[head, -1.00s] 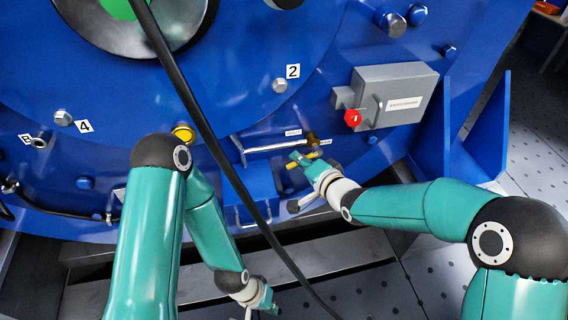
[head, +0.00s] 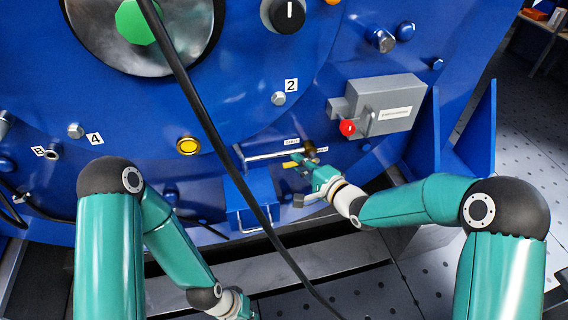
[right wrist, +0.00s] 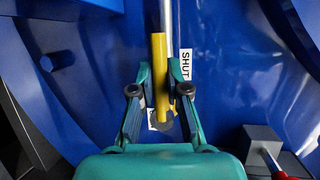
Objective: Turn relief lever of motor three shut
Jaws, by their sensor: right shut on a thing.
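The relief lever is a yellow handle (right wrist: 158,75) beside a silver pipe on the blue motor housing. In the right wrist view it runs nearly in line with the pipe and stands between my fingers. A small yellow part of the lever shows in the head view (head: 287,164). My right gripper (head: 298,162) is shut on it, and also shows in the right wrist view (right wrist: 160,80). A "SHUT" label (right wrist: 186,65) is right of the lever; another label is partly hidden behind it. My left gripper (head: 240,308) is low, cut by the bottom edge, its fingers hidden.
A grey box (head: 385,105) with a red knob (head: 347,127) is right of the lever. A silver pipe (head: 265,157) runs left from it. A black cable (head: 215,135) hangs across the front. A blue bracket (head: 465,135) stands at right. Perforated floor lies below.

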